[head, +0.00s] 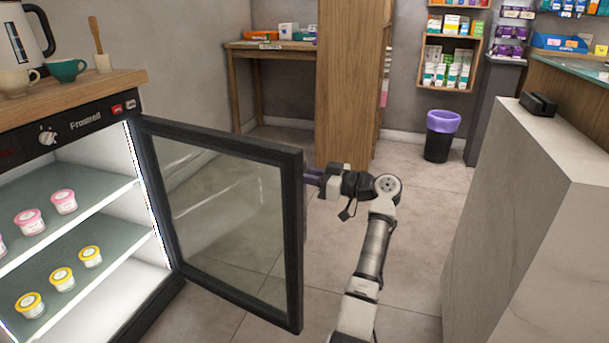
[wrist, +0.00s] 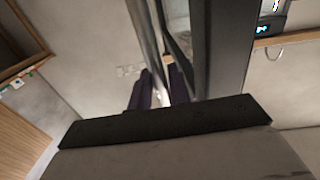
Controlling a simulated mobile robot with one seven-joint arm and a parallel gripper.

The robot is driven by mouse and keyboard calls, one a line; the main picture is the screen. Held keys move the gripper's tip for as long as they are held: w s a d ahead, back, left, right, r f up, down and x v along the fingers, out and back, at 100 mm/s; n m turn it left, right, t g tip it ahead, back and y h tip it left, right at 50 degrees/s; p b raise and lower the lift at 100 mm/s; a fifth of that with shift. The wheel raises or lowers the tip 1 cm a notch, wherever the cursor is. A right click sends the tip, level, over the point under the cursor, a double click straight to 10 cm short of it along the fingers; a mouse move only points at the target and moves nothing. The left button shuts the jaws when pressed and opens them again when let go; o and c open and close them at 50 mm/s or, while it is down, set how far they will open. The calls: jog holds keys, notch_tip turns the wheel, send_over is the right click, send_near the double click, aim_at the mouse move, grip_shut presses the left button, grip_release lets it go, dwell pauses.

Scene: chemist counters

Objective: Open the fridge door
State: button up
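The fridge (head: 68,132) stands at the left in the head view, its lit inside showing. Its dark-framed glass door (head: 222,215) is swung well out from the body, leaving a wide opening. My gripper (head: 312,178) is at the door's free edge, on the outer side. In the wrist view its purple fingers (wrist: 161,88) lie on either side of the silver door handle (wrist: 146,32) and appear shut on it. The dark door frame (wrist: 222,45) runs beside the handle. The exact finger contact is partly hidden.
Shelves inside hold pink cups (head: 64,202) and yellow-lidded cups (head: 62,278). A marble-sided counter (head: 530,200) stands at the right. A wooden panel (head: 350,80) and a bin (head: 440,142) are behind. Tiled floor (head: 415,225) is clear between door and counter.

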jog(key=p+v, duration=0.1)
jog(key=v, duration=1.3)
jog(key=shift+p, duration=0.4)
jog(key=shift+a, duration=0.1)
